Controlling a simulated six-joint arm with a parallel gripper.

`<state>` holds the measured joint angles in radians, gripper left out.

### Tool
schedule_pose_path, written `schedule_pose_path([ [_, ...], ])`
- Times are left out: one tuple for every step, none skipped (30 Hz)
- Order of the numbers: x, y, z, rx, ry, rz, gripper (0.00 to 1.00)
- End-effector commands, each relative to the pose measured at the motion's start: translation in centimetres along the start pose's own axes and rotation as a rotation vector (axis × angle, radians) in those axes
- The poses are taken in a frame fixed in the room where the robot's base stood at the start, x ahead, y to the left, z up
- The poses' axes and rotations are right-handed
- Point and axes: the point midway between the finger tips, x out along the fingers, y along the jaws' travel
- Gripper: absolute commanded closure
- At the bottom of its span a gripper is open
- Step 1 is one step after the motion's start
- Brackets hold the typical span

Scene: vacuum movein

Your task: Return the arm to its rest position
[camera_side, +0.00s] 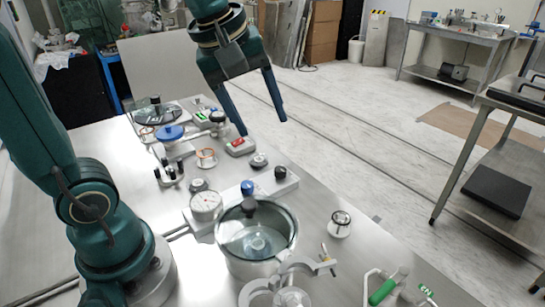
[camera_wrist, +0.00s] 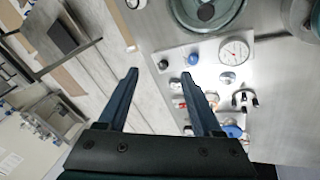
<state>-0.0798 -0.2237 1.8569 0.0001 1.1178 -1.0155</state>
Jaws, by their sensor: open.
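My gripper (camera_side: 261,118) is at the top middle of the side view, with its two long blue fingers spread apart and nothing between them. It is above the far right edge of the metal table (camera_side: 345,262). One fingertip appears close to a small white box with a red top (camera_side: 240,146); I cannot tell whether they touch. In the wrist view, my gripper (camera_wrist: 160,82) is open and empty, with its fingers on either side of the table edge.
A glass-lidded chamber (camera_side: 257,240), a dial gauge (camera_side: 206,205), a valve block with a blue knob (camera_side: 247,187) and a blue-topped part (camera_side: 170,132) crowd the table. A clamp ring (camera_side: 290,297) is at the front. Open floor (camera_side: 370,130) lies to the right, before a metal cart (camera_side: 500,170).

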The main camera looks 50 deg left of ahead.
Motion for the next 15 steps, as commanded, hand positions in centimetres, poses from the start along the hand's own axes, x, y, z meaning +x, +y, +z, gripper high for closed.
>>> schedule_pose_path([
  [-0.7, -0.9, 1.0, 0.084, 0.010, 0.025, 0.33],
  [-0.8, -1.5, 1.5, 0.139, 0.016, 0.038, 0.33],
  [-1.0, -2.2, 2.2, 0.213, 0.023, 0.052, 0.33],
  [-1.1, -2.8, 2.7, 0.271, 0.029, 0.063, 0.33],
  [-1.1, -3.4, 3.2, 0.328, 0.036, 0.073, 0.33],
  [-1.1, -4.1, 3.8, 0.407, 0.044, 0.083, 0.33],
  [-1.0, -4.7, 4.3, 0.466, 0.050, 0.091, 0.33],
  [-0.8, -5.3, 4.7, 0.527, 0.056, 0.096, 0.33],
  [-0.5, -6.1, 5.3, 0.609, 0.064, 0.102, 0.33],
  [-0.2, -6.7, 5.7, 0.671, 0.068, 0.104, 0.33],
  [0.1, -7.1, 6.0, 0.729, 0.072, 0.105, 0.33],
  [0.5, -7.7, 6.3, 0.798, 0.073, 0.102, 0.33],
  [0.8, -8.1, 6.5, 0.845, 0.073, 0.099, 0.33],
  [1.1, -8.4, 6.7, 0.886, 0.071, 0.094, 0.33],
  [1.5, -8.7, 6.9, 0.937, 0.063, 0.085, 0.33],
])
